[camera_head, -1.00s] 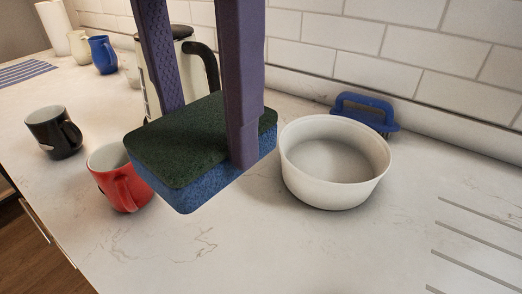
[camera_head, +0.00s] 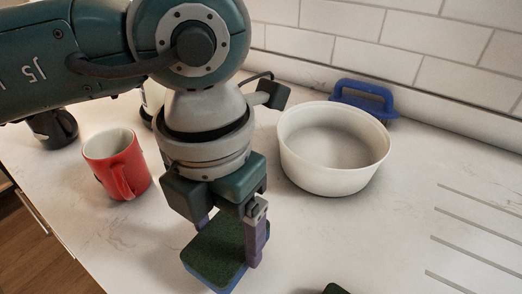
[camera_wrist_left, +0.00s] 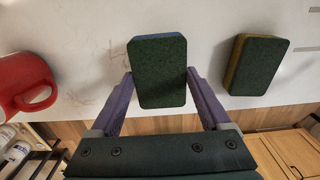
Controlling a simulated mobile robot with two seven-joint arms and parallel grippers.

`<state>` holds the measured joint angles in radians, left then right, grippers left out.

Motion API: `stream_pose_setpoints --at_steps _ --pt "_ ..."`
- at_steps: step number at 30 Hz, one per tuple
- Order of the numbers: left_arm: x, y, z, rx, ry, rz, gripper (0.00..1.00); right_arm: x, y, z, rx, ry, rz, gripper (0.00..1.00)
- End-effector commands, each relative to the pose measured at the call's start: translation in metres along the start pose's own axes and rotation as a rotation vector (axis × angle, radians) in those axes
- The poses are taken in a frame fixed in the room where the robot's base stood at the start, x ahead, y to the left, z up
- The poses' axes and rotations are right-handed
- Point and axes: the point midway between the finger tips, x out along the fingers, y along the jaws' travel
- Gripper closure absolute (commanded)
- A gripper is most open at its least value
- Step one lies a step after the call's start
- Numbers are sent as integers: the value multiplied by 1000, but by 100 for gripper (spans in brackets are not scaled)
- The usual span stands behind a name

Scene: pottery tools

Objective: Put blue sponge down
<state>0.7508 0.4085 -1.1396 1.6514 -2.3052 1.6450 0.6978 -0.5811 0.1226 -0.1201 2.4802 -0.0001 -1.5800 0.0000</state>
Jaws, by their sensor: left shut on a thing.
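The blue sponge (camera_head: 217,252) has a dark green scouring top and a blue lower layer. My left gripper (camera_head: 228,246) is shut on it, one purple finger at each side, with the green face up. It is low over the front part of the counter; I cannot tell if its underside touches. The left wrist view shows the sponge (camera_wrist_left: 158,72) between the fingers (camera_wrist_left: 160,90), near the counter's front edge. My right gripper is in neither view.
A yellow sponge with a green top (camera_wrist_left: 258,65) lies to the right on the white counter (camera_head: 330,235). A red mug (camera_head: 117,165) stands left, a white bowl (camera_head: 333,175) behind right. A blue-handled tool (camera_head: 364,97) is by the wall. Drain grooves run at right.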

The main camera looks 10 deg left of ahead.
Motion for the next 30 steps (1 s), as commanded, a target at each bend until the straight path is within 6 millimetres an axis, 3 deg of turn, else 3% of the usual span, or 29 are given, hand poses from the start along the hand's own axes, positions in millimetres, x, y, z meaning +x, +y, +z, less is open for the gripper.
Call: stream_pose_setpoints --at_steps 5,17,18,22,30 --pt "26 -1 -1 0 4 -1 38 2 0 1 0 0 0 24" --pt "33 0 0 1 1 -1 38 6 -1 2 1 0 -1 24" --pt "32 0 0 1 1 -1 18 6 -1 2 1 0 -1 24" --pt "31 0 0 1 1 -1 3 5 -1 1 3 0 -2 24" --pt "30 0 0 0 1 -1 0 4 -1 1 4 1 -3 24"
